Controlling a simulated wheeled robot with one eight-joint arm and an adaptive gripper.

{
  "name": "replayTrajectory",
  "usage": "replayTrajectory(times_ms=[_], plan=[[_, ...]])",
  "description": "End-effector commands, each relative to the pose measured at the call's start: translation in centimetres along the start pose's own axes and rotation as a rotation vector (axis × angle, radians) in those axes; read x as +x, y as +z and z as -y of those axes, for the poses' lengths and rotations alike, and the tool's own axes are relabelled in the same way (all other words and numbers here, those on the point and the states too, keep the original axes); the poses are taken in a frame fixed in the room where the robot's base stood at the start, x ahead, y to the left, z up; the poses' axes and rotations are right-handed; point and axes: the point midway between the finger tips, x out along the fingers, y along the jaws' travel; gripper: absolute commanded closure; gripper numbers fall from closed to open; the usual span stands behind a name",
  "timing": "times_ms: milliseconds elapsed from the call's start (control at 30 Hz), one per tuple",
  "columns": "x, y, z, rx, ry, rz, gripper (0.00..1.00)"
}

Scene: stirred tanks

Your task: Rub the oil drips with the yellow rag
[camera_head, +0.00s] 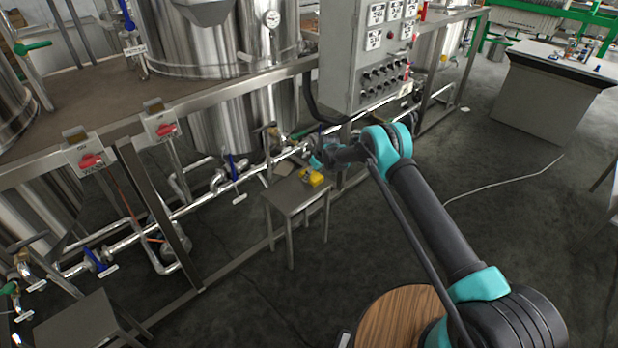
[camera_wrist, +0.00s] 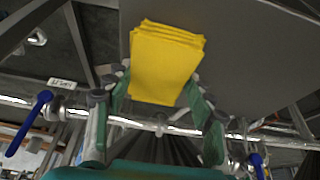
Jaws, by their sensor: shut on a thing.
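The yellow rag (camera_head: 313,178) is a small folded pad at the small grey metal stand (camera_head: 285,194) in the head view. In the wrist view the folded rag (camera_wrist: 166,64) lies between the fingers of my gripper (camera_wrist: 158,100), with the grey stand top (camera_wrist: 245,55) behind it. My gripper (camera_head: 315,168) is shut on the rag, just at the stand top. I cannot tell whether the rag still touches the top. I cannot make out any oil drips in either view.
Steel pipes with blue-handled valves (camera_head: 232,166) run behind the stand. A grey control box (camera_head: 368,55) hangs above and behind my gripper. Another low stand (camera_head: 75,322) is at the lower left. The dark floor (camera_head: 340,250) in front of the stand is clear.

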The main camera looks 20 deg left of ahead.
Motion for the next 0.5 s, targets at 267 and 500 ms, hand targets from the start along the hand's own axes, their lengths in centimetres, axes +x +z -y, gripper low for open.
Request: replayTrajectory(times_ms=[267,500], plan=[[0.0,0.0,-0.7,0.0,-0.001,0.0,0.69],[0.1,0.0,0.9,-0.001,-0.001,-0.001,0.69]])
